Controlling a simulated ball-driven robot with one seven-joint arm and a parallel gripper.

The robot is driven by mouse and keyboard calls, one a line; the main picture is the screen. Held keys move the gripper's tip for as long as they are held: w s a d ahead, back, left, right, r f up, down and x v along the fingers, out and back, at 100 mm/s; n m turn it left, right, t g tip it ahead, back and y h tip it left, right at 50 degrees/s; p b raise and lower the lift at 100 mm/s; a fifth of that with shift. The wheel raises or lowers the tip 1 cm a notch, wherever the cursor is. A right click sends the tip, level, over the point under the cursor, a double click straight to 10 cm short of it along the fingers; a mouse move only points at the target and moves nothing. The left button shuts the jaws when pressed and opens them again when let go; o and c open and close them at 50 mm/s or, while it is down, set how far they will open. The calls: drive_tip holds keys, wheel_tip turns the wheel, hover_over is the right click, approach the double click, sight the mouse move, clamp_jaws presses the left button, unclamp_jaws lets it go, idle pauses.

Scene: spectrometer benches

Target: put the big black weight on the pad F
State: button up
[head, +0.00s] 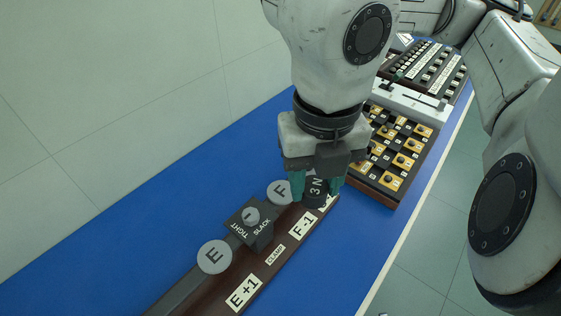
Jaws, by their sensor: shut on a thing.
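A big black weight (316,191) with a white "3N" mark is between the two teal fingers of my gripper (317,188), which is shut on it. Its top is hidden behind the gripper. The pad F (279,192) is a grey disc with the letter F on the dark bar, just left of the left finger, which partly overlaps it in view. The weight is to the right of the pad, near the bar's far end. I cannot tell whether the weight touches the bar.
The dark wooden bar (213,297) has a "TIGHT/SLACK" clamp block (257,237) with a knob next to pad F, then pad E (214,257). A tray of yellow-labelled pieces (388,187) stands behind right. The blue bench top (130,225) is clear at left.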

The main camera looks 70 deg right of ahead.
drive_tip(key=w+d+f, duration=0.3)
drive_tip(key=w+f, duration=0.1)
drive_tip(key=w+d+f+p, duration=0.1)
drive_tip(key=w+d+f, duration=0.2)
drive_tip(key=d+f, duration=0.1)
drive_tip(key=shift+w+p, duration=0.3)
drive_tip(key=shift+w, duration=0.05)
drive_tip(key=shift+w+d+f, duration=0.15)
drive_tip(key=shift+w+f, duration=0.05)
drive_tip(key=shift+f, duration=0.05)
drive_tip(key=shift+w+d+f, duration=0.1)
drive_tip(key=shift+f, duration=1.65)
drive_tip(key=shift+f, duration=0.2)
drive_tip(key=o, duration=1.3)
drive_tip(key=shift+r, duration=0.2)
